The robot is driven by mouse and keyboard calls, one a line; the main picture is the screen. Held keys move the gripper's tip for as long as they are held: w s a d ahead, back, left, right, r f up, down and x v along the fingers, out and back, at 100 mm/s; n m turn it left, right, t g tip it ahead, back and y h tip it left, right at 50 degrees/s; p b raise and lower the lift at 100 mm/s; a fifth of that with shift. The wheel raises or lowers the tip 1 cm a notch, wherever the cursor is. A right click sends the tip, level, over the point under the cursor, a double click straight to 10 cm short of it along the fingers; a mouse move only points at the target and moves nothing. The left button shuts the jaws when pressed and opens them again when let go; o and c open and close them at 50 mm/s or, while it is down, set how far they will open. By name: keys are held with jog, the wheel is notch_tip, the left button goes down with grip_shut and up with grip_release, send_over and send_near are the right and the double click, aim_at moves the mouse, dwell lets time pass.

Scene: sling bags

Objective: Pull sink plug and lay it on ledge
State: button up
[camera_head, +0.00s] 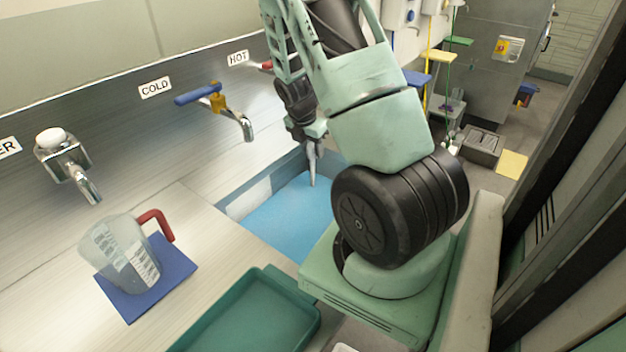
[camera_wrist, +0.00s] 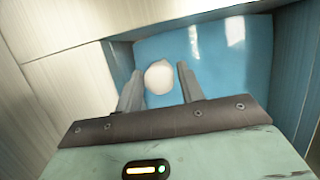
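The sink basin (camera_head: 234,205) is set into the steel counter and holds blue water (camera_head: 280,222). My gripper (camera_head: 313,178) points down into the basin in the head view. In the wrist view my gripper (camera_wrist: 158,82) is open, with a finger on each side of a pale round knob (camera_wrist: 158,77), which looks like the plug's top. Gaps show between the knob and both fingers. How far the fingertips are above it, I cannot tell. The plug is not visible in the head view. The steel ledge (camera_head: 205,220) beside the basin is bare.
A clear jug (camera_head: 118,258) with a red handle stands on a blue mat (camera_head: 178,278) to the left. A green tray (camera_head: 285,285) lies in front of the basin. The cold tap (camera_head: 215,102) projects from the back wall, left of my arm.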

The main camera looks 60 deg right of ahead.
jog(key=c, duration=0.8)
jog(key=shift+r+p, duration=2.5)
jog(key=shift+r, duration=0.35)
jog(key=shift+r+p, duration=1.9)
jog(key=shift+p, duration=0.05)
